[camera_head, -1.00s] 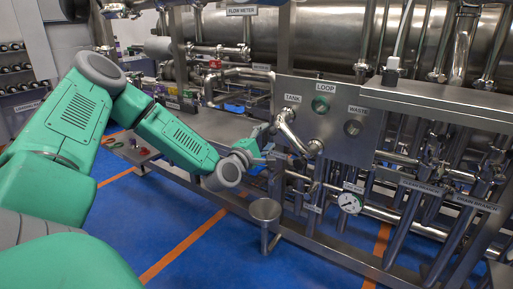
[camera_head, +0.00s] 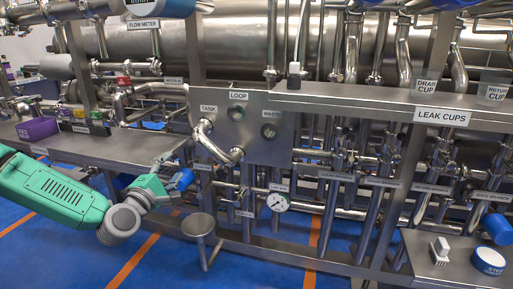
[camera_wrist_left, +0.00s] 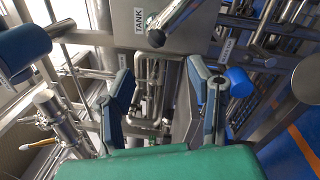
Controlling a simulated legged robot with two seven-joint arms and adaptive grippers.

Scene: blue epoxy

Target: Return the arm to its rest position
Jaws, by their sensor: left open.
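My left arm (camera_head: 60,197), green with grey joints, comes in from the left in the head view. Its forearm lies low, with the round grey wrist joint over the blue floor. My left gripper (camera_head: 180,152) points up and right, in front of the steel shelf edge and left of the valve panel. In the wrist view the left gripper (camera_wrist_left: 161,80) has its two dark blue-grey fingers well apart, with nothing held between them. Pipes and part of the panel show beyond the fingers. My right gripper is not in view.
The valve panel (camera_head: 258,148) with its bent steel handle (camera_head: 217,145) stands right of the gripper. A steel cup on a post (camera_head: 198,224) and a gauge (camera_head: 277,202) are nearby. A purple box (camera_head: 37,129) sits on the shelf. Blue floor is open at lower left.

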